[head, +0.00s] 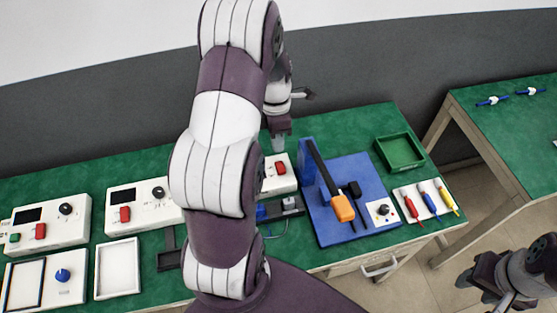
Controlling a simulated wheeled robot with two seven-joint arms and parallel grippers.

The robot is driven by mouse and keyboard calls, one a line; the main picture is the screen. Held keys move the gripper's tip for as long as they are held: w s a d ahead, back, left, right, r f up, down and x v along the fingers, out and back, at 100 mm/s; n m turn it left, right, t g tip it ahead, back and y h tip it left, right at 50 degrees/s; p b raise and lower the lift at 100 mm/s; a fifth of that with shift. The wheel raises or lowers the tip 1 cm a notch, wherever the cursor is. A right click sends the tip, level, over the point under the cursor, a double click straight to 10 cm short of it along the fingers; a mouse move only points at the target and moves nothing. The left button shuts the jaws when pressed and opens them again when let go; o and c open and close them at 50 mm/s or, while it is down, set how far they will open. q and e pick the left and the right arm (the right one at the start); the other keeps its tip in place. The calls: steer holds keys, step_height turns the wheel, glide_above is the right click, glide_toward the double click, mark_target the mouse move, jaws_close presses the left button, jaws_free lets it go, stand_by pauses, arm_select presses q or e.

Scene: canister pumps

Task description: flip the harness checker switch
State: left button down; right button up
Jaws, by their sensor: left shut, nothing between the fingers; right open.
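Several white boxes with red switches stand on the green bench; I cannot tell for sure which is the harness checker. One box (284,184) with a red switch (280,167) is partly hidden behind my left arm. My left gripper (279,142) is shut and empty, pointing down close behind this box; I cannot tell whether it touches it. Two more boxes, one in the middle (118,195) and one at far left (62,209), have red switches, dark displays and black knobs. My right gripper (478,290) is open and empty at the lower right, off the bench.
A blue board (330,232) bears an orange-and-black lever tool and a white knob plate (382,212). A green tray (399,151) and red, blue and yellow screwdrivers (428,200) lie to the right. A white frame (117,268) lies front left. A second bench (510,125) stands far right.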

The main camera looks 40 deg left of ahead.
mark_target(279, 170)
arm_select(q)
steer(key=f, duration=0.5)
steer(key=d+f, duration=0.1)
steer(key=f, duration=0.1)
steer(key=shift+s+f, duration=0.25)
steer(key=shift+s, duration=0.1)
